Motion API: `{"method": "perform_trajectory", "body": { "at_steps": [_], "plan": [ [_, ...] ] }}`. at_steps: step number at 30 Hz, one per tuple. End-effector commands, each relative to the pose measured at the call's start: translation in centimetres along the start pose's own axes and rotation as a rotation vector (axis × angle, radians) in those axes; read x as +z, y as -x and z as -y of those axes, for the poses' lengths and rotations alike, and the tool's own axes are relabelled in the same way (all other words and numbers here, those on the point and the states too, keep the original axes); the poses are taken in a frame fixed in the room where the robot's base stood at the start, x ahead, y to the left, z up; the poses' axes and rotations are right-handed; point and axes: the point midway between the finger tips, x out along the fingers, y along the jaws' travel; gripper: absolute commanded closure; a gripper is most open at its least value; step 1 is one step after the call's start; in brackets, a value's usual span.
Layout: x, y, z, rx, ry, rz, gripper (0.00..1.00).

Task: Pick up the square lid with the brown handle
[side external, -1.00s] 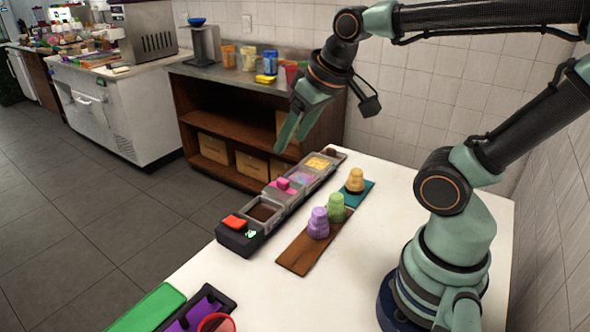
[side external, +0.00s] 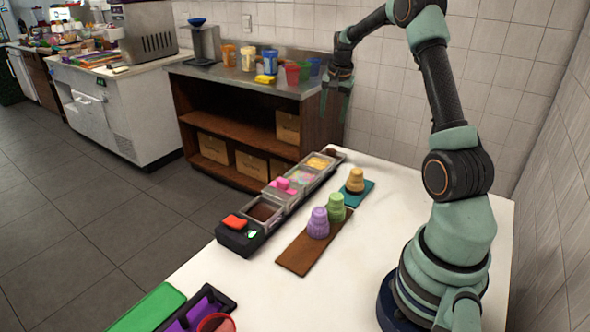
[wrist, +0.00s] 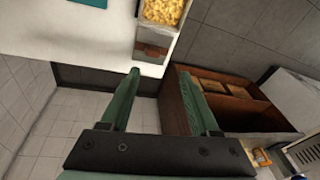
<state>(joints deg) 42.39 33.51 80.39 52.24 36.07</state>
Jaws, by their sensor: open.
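The square lid with the brown handle (wrist: 152,50) lies at the far end of the topping tray, beside the compartment of yellow topping; the wrist view shows its brown handle on a pale square. In the side view, only a small dark brown patch (side external: 333,153) shows at that end. My gripper (side external: 334,114) hangs above and beyond the tray's far end, fingers pointing down, open and empty. In the wrist view, its two green fingers (wrist: 160,76) are spread apart, with the lid ahead of them near the left finger. Nothing touches the fingers.
The tray (side external: 258,241) also holds a pink-handled lid (side external: 283,184) and a red-handled lid (side external: 235,222). Purple, green and tan stacked desserts (side external: 318,224) stand on boards right of the tray. A shelf counter (side external: 225,122) stands behind.

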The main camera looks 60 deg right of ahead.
Motion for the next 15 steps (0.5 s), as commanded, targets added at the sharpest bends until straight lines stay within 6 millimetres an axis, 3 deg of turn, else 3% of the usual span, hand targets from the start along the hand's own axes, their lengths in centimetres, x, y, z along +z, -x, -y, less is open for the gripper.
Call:
{"method": "perform_trajectory", "body": {
  "at_steps": [6,15],
  "plan": [
    [-2.1,-2.5,-1.8,0.020,-0.089,0.007,0.38],
    [-1.9,-7.2,-1.9,0.022,-0.090,0.010,0.38]
  ]
}}
